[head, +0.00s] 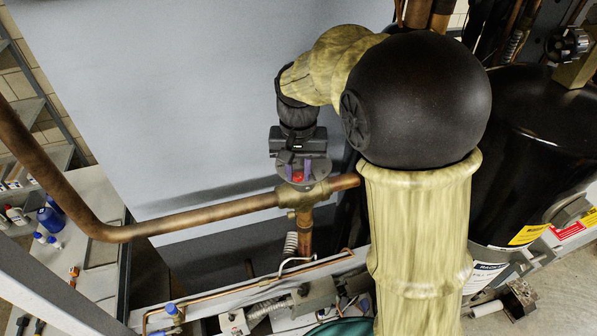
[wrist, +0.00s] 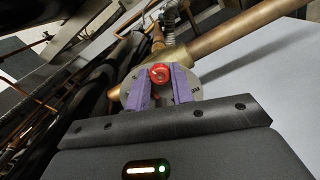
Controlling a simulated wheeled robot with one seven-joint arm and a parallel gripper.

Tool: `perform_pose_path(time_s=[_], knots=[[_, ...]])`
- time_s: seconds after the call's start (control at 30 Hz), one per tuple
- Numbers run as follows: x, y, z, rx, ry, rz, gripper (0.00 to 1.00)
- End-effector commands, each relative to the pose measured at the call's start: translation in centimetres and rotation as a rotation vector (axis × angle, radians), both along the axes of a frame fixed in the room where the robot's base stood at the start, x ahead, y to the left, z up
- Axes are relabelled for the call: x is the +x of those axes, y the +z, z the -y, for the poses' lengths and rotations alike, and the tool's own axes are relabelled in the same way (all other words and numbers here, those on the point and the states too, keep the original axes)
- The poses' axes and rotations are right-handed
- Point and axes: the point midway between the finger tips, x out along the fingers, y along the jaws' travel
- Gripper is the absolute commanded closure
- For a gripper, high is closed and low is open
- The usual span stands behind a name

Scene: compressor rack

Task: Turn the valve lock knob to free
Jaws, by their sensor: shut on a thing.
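The valve lock knob (wrist: 159,74) is a small red knob in front of a round grey plate on a brass valve. My gripper (wrist: 160,88) has purple fingers, one on each side of the red knob, and is shut on it. In the head view my gripper (head: 295,168) reaches down to the grey plate (head: 311,172), and a bit of red (head: 297,177) shows between the fingers. Lettering on the plate is partly hidden by the fingers and too small to read. I cannot tell which setting the knob points to.
A copper pipe (head: 190,219) runs left from the brass valve body (head: 292,197). A black tank (head: 545,140) stands at the right. A grey panel (head: 180,90) is behind my arm. Thin copper tubing and fittings (head: 250,310) lie below the valve.

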Motion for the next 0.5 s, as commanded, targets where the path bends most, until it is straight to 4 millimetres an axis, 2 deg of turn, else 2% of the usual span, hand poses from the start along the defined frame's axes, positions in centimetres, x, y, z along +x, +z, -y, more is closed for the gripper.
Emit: perform_pose_path(time_s=[0.5], knots=[[0.12,0.05,0.13,0.001,0.486,0.004,1.00]])
